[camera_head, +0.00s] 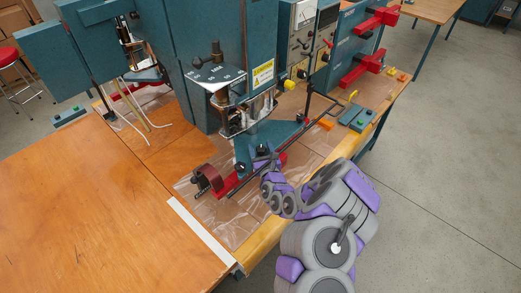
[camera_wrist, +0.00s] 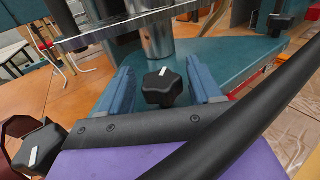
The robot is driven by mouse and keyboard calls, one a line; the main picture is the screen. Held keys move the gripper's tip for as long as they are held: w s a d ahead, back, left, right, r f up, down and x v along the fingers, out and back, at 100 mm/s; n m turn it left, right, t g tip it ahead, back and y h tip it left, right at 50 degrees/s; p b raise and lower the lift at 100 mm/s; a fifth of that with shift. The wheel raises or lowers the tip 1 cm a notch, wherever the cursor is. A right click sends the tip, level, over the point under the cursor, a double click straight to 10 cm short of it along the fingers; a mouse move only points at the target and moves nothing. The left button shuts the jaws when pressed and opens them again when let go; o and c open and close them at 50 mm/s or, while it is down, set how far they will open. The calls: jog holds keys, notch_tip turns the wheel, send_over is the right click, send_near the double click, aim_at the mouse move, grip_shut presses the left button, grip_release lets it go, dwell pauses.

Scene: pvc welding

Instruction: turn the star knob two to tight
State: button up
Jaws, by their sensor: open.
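In the wrist view a black star knob (camera_wrist: 163,90) with a white mark on its top stands between the two blue fingers of my gripper (camera_wrist: 162,88). The fingers are open, with visible gaps on both sides of the knob. A second black knob (camera_wrist: 32,150) with a white mark is at the lower left, and a third black knob (camera_wrist: 279,22) is at the upper right. No label shows which one is knob two. In the head view my gripper (camera_head: 262,158) is at the front of the teal welding machine base (camera_head: 272,134), beside a black knob (camera_head: 240,167).
A dark red curved part (camera_head: 208,178) and a red bar (camera_head: 235,183) lie in front of the machine. Metal columns (camera_wrist: 157,38) and a plate rise behind the central knob. A black rod (camera_wrist: 245,115) crosses the wrist view. The wooden table (camera_head: 80,215) at left is clear.

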jog(key=p+v, duration=0.6)
jog(key=v, duration=1.1)
jog(key=shift+s, duration=0.15)
jog(key=shift+d, duration=0.1)
jog(key=w+d+n+g+y+b, duration=0.5)
jog(key=d+n+g+y+b, duration=0.2)
jog(key=d+y+b, duration=0.25)
jog(key=shift+h, duration=0.35)
jog(key=b+x, duration=0.1)
jog(key=x, duration=0.7)
jog(key=b+x, duration=0.2)
jog(key=x, duration=0.7)
jog(key=shift+w+d, duration=0.15)
jog(key=shift+w, duration=0.15)
